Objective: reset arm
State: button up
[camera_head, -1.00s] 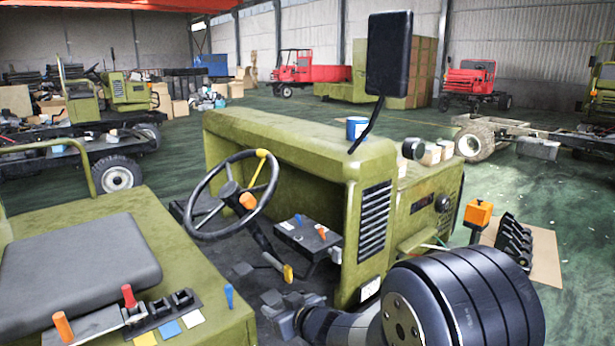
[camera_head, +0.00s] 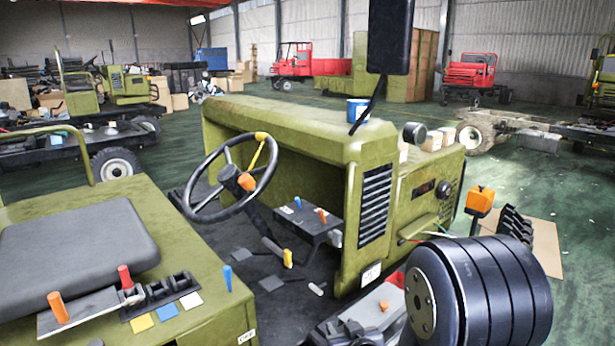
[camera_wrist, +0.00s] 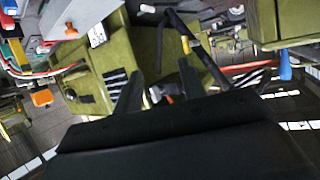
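My gripper (camera_wrist: 160,82) shows in the wrist view as two dark fingers standing apart with nothing held between them. Behind them is the olive chassis body (camera_wrist: 108,62), tilted in this view. A lever with a yellow part (camera_wrist: 186,46) shows beyond the right finger; I cannot tell how far away it is. In the head view a thick dark link of my arm (camera_head: 490,300) fills the lower right, and my gripper cannot be made out there.
The olive chassis carries a steering wheel (camera_head: 230,180), a grey seat (camera_head: 75,255), a panel with levers (camera_head: 160,297), a mirror (camera_head: 390,38) and a blue can (camera_head: 357,110). An orange box (camera_head: 480,200) stands right. Green floor (camera_head: 590,230) is open farther right.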

jog(key=shift+s+d+f+m+h+b, duration=0.2)
jog(key=shift+s+d+f+h+b, duration=0.1)
jog(key=shift+d+f, duration=0.35)
jog(key=shift+s+d+f+m+h+b, duration=0.15)
jog(key=shift+d+f+m+h+b, duration=0.1)
jog(key=shift+d+f, duration=0.3)
